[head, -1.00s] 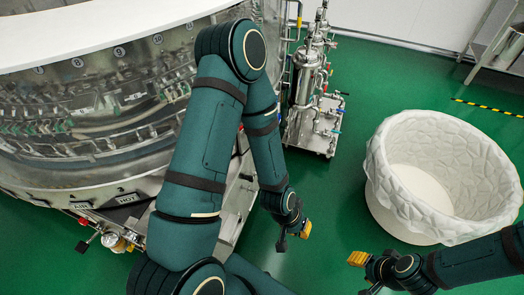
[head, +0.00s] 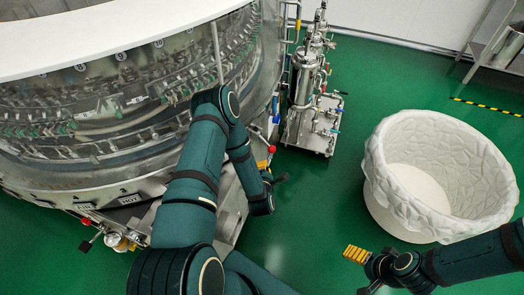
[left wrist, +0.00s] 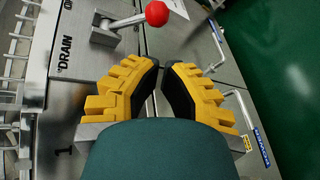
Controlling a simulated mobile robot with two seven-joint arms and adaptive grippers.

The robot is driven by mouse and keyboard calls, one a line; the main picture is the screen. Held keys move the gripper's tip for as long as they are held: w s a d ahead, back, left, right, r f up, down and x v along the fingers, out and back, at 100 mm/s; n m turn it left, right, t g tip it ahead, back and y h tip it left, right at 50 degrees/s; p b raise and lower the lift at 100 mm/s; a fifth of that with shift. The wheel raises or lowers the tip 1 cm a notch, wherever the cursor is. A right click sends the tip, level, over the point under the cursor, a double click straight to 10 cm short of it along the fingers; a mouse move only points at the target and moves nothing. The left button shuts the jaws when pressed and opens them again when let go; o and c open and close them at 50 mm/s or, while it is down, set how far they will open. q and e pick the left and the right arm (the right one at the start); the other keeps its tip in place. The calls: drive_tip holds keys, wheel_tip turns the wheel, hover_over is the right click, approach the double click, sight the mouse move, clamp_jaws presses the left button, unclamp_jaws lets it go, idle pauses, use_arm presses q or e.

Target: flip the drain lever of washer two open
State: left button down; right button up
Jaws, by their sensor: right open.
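The drain lever has a metal arm and a red ball knob (left wrist: 157,13) and stands on a steel panel marked DRAIN (left wrist: 66,53) in the left wrist view. A "1" is printed on that panel at lower left. The red knob also shows in the head view (head: 271,149) at the washer's right side. My left gripper (left wrist: 160,66) has its yellow-and-black fingertips drawn together, with nothing visible between them. It is just below the knob in the wrist view, apart from it. In the head view my left gripper (head: 266,168) is partly hidden. My right gripper (head: 362,271) is open and empty.
The rotary washer (head: 130,100) fills the left. A metal pump skid (head: 308,105) stands behind the lever area. A large white basket (head: 385,210) is at right. Bent metal handles (left wrist: 240,105) lie right of my left fingers. Green floor is free between washer and basket.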

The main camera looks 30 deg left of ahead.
sight(268, 146)
use_arm(q)
drive_tip(key=shift+s+a+r+n+y, duration=0.15)
drive_tip(key=shift+a+n+y, duration=0.3)
drive_tip(key=shift+n, duration=0.25)
drive_tip(key=shift+a, duration=0.1)
drive_tip(key=b+x, duration=0.2)
drive_tip(key=x, duration=0.8)
use_arm(e)
drive_tip(key=shift+w+f, duration=0.2)
drive_tip(key=shift+f, duration=0.9)
use_arm(q)
drive_tip(key=shift+d+r+h, duration=0.15)
drive_tip(key=shift+d+h, duration=0.15)
drive_tip(key=shift+h, duration=0.05)
use_arm(e)
drive_tip(key=shift+w+r, duration=0.45)
drive_tip(key=shift+w, duration=0.25)
